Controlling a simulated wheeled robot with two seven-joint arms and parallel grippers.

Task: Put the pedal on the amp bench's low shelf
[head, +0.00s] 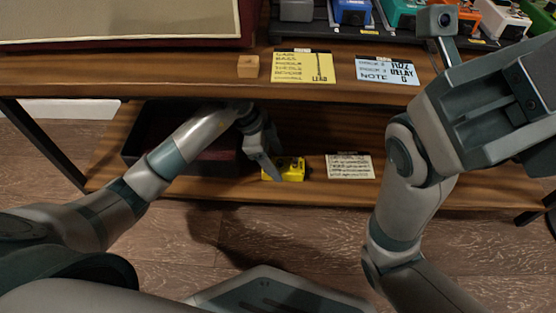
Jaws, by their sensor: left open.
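A small yellow pedal (291,169) sits on the bench's low shelf (310,195), near its front edge. My left gripper (268,166) reaches in under the upper shelf, at the pedal's left end. Its jaws are open, and one finger overlaps the pedal's left side in the picture. I cannot tell whether it touches the pedal. My right arm rises at the right side of the view, and its jaws are not visible.
A dark open bin (137,150) stands on the low shelf at left, partly behind my left arm. A paper note (349,166) lies right of the pedal. Above, the upper board (200,75) holds yellow and blue notes, a wooden block (248,66) and a pedal row.

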